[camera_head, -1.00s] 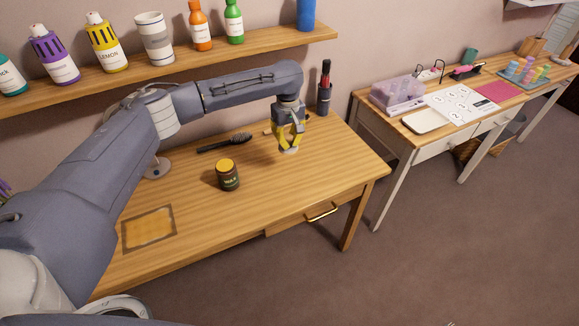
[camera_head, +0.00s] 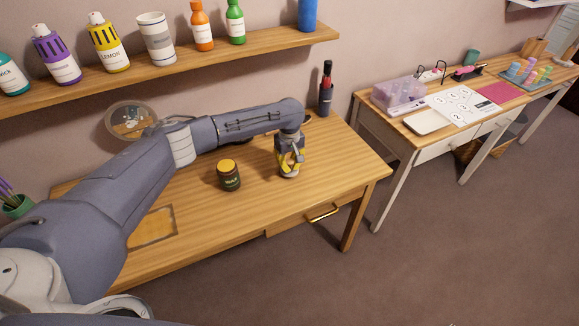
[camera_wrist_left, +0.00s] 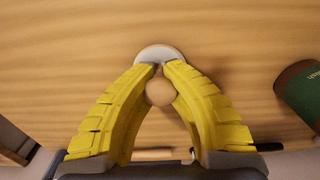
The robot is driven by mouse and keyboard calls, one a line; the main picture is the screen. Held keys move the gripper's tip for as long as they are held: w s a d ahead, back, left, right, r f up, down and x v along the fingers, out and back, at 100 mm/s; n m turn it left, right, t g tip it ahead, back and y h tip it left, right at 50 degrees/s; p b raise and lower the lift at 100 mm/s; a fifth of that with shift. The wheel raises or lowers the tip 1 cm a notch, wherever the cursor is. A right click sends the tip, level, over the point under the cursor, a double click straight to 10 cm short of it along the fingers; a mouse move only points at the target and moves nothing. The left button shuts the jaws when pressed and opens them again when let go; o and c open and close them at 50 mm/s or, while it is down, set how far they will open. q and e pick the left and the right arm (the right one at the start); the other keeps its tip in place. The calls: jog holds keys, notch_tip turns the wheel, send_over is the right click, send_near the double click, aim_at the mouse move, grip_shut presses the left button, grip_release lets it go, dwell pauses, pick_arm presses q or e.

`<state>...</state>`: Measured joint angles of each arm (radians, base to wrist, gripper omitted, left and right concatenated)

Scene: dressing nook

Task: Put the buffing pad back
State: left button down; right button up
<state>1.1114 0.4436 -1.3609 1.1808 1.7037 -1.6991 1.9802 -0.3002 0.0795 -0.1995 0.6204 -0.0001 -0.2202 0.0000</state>
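The buffing pad (camera_wrist_left: 160,53) is a pale round disc with a round wooden knob (camera_wrist_left: 160,92). In the left wrist view the yellow fingers of my left gripper (camera_wrist_left: 161,66) close around it, with the disc showing just past the fingertips. In the head view my left gripper (camera_head: 289,168) points down over the table, with the pad's pale edge (camera_head: 288,175) under its tips. I cannot tell whether the pad touches the wood. A framed, yellowish rectangle (camera_head: 152,228) lies at the table's front left, partly behind my arm. My right gripper is not in view.
A dark wax jar (camera_head: 229,176) stands left of the gripper; the wrist view also shows it (camera_wrist_left: 302,90). A dark holder (camera_head: 326,98) stands at the back right of the table (camera_head: 335,180). A round mirror (camera_head: 125,118) is behind my arm. A bottle shelf (camera_head: 180,65) hangs above.

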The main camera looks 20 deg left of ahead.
aim_at(289, 161)
pick_arm(q)
jog(key=shift+f, duration=0.3)
jog(key=shift+f, duration=0.1)
jog(key=c, duration=1.6)
grip_release()
notch_tip(289, 161, up, 12)
jog(key=shift+r, duration=0.1)
